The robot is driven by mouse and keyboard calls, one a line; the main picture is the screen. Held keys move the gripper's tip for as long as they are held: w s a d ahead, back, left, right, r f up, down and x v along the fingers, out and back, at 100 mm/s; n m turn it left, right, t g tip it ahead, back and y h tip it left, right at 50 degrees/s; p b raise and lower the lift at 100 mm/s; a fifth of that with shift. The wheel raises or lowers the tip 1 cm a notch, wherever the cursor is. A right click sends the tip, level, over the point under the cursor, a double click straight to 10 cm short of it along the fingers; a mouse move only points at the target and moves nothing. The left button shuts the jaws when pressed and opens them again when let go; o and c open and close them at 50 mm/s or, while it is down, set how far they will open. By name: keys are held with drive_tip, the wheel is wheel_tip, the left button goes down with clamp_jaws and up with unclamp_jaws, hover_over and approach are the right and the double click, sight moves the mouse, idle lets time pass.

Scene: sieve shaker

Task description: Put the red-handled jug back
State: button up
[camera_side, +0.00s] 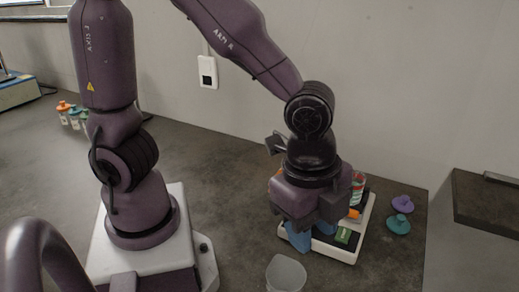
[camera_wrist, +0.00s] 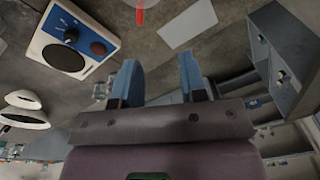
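My gripper (camera_side: 309,236) points down over the near side of a white-edged device (camera_side: 350,256) in the side view. In the wrist view its two blue fingers (camera_wrist: 160,76) are wide apart with nothing between them. A translucent, open-topped vessel (camera_side: 286,273) stands on the bench in front of the device, cut off by the lower picture edge; no red handle shows on it there. In the wrist view a red, handle-like strip (camera_wrist: 140,17) shows at the top edge, ahead of the fingers; most of what it belongs to is out of the frame.
A red-banded container (camera_side: 357,186) and an orange piece (camera_side: 354,214) are at the device, partly behind my gripper. A purple lid (camera_side: 402,203) and teal lid (camera_side: 398,224) lie to its right. A dark raised block (camera_side: 487,210) stands far right. Small coloured-top bottles (camera_side: 73,118) stand at left.

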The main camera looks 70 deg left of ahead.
drive_tip(key=s+a+r+n+t, duration=0.2)
drive_tip(key=a+r+n, duration=0.4)
drive_tip(key=a+n, duration=0.1)
drive_tip(key=s+a+r+n+t, duration=0.2)
drive_tip(key=a+r+n, duration=0.4)
drive_tip(key=a+n, duration=0.1)
drive_tip(key=shift+s+a+y, duration=0.25)
drive_tip(key=shift+a+y, duration=0.15)
drive_tip(key=shift+a, duration=0.5)
